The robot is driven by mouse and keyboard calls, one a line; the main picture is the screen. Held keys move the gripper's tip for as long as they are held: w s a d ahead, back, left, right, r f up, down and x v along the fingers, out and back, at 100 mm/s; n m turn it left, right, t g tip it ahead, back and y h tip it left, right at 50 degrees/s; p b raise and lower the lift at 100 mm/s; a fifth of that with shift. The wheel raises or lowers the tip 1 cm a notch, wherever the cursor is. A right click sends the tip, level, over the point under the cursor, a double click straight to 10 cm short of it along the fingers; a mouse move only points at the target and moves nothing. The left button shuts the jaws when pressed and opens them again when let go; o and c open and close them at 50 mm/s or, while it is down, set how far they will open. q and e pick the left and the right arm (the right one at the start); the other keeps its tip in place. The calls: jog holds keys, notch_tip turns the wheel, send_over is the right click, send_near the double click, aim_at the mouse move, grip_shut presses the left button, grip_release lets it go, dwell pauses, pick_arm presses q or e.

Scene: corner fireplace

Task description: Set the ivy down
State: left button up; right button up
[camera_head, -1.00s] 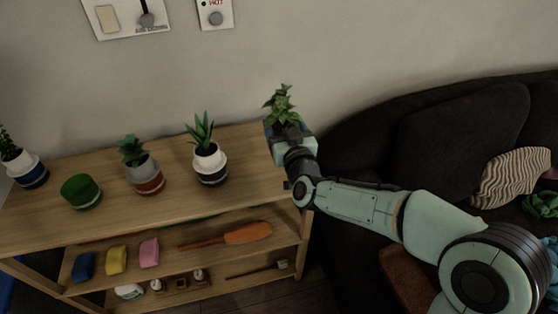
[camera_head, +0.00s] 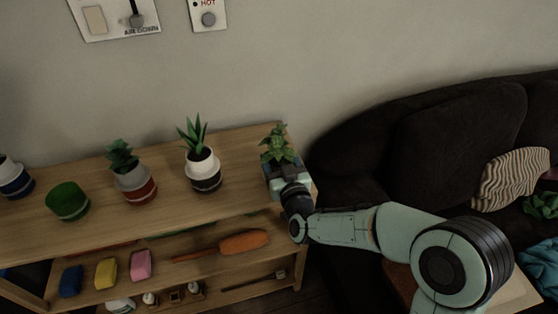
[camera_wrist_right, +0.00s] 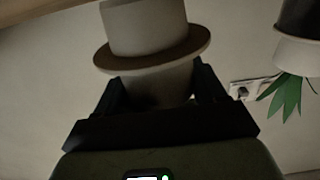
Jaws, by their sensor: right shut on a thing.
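The ivy (camera_head: 277,147) is a leafy green plant at the right end of the wooden shelf's top (camera_head: 245,188), near the wall. My right gripper (camera_head: 281,170) reaches it from the front right and is shut on its pot; in the head view the gripper hides most of the pot. The right wrist view looks upside down. There the pale pot (camera_wrist_right: 150,28) with a brownish rim sits between the two dark fingers (camera_wrist_right: 163,88). My left gripper is not in view.
A spiky plant in a white and dark pot (camera_head: 204,172) stands left of the ivy. Further left are a red-banded potted plant (camera_head: 135,186) and a green pot (camera_head: 68,202). Lower shelves hold coloured blocks and an orange-headed tool (camera_head: 244,242). A dark sofa (camera_head: 420,140) is at right.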

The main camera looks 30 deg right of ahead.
jog(key=shift+f, duration=0.1)
jog(key=o, duration=1.2)
